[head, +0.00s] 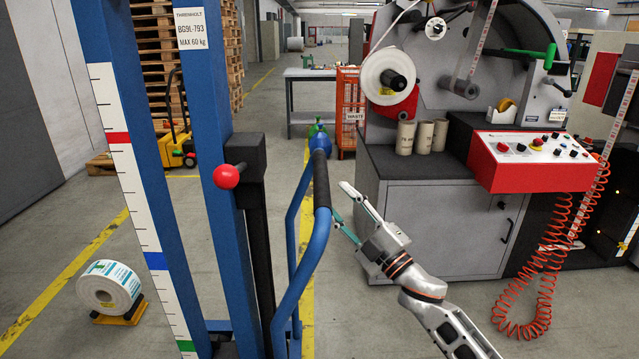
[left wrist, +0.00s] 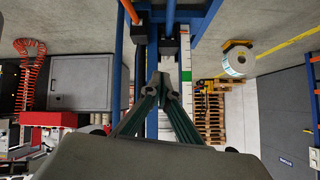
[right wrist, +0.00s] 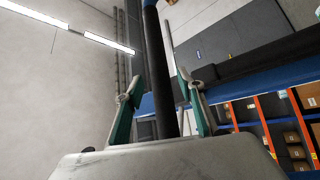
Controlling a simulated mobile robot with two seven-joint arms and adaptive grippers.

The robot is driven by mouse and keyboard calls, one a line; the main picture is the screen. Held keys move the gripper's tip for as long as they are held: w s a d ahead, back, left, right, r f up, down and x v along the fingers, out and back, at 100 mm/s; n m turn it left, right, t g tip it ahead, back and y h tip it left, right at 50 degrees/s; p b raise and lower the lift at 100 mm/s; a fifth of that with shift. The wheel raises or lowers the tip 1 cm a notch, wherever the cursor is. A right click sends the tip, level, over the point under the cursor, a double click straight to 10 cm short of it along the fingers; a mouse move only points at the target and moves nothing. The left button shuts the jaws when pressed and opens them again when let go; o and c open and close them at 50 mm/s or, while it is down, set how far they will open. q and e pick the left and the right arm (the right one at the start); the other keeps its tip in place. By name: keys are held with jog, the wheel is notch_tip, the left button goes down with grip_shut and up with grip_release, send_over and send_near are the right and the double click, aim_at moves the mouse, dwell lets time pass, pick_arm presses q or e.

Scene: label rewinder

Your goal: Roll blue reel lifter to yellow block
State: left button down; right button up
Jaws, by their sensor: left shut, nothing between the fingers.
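The blue reel lifter (head: 215,170) stands close in front of me, with a marked scale, a red knob (head: 227,176) and a curved handle with a black grip (head: 321,180). My right gripper (head: 343,205) is open just right of that handle. In the right wrist view a dark bar shows between its spread fingers (right wrist: 162,100); I cannot tell if they touch it. My left gripper (left wrist: 163,80) is shut and empty, with the lifter's blue frame beyond it. A low yellow block (head: 122,314) lies on the floor at left, under a white label reel (head: 110,286).
A grey rewinder cabinet (head: 440,230) with a red control panel (head: 530,160) and coiled red hose (head: 545,270) stands right of the lifter. Pallets (head: 155,50), a yellow truck (head: 178,146) and a grey table (head: 308,74) are behind. Floor left of the lifter is mostly clear.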

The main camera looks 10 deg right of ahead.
aim_at(320, 179)
jog(key=shift+x, duration=3.9)
grip_shut()
